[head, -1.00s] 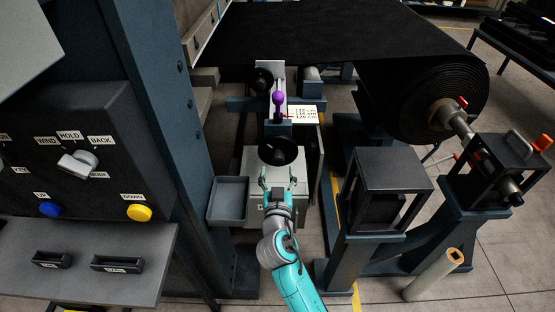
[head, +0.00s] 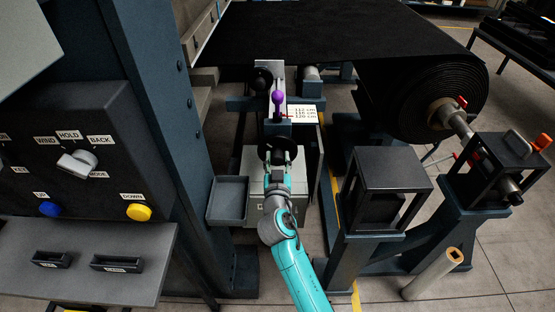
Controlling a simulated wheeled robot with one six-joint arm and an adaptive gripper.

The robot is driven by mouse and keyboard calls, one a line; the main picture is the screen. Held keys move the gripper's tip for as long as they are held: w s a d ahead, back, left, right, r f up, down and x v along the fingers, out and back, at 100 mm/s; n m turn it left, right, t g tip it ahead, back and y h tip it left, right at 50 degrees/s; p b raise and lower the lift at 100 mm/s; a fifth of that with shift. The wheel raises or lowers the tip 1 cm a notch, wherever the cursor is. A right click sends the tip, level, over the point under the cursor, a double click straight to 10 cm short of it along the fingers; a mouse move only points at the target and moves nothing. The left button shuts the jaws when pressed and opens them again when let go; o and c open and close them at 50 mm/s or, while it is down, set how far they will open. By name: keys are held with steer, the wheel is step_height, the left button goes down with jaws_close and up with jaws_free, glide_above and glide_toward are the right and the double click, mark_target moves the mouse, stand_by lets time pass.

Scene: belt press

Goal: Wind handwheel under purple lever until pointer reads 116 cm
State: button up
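The purple lever (head: 278,98) stands upright on a post in the middle of the head view. The black handwheel (head: 265,151) sits below it on the front of the unit. The white scale (head: 303,113) right of the lever is marked 112, 116 and 120 cm. A small red pointer (head: 287,116) lies at its left edge, near the lower marks; the exact reading is too small to tell. My gripper (head: 278,158) is at the handwheel, overlapping its lower part. Whether its fingers touch or grip the rim cannot be told.
Another black handwheel (head: 261,79) is behind, up and left of the lever. A grey tray (head: 229,197) is left of my gripper. A dark frame box (head: 388,185) stands to the right, below the black belt roll (head: 425,100). The control panel (head: 70,160) fills the left.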

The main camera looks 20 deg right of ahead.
steer(key=shift+n, duration=0.4)
steer(key=n, duration=0.3)
steer(key=shift+n, duration=0.4)
steer(key=n, duration=0.9)
steer(key=shift+d, duration=0.1)
steer(key=n, duration=0.4)
steer(key=shift+r, duration=0.1)
steer(key=o, duration=1.1)
steer(key=shift+o, duration=0.2)
steer(key=shift+s, duration=0.15)
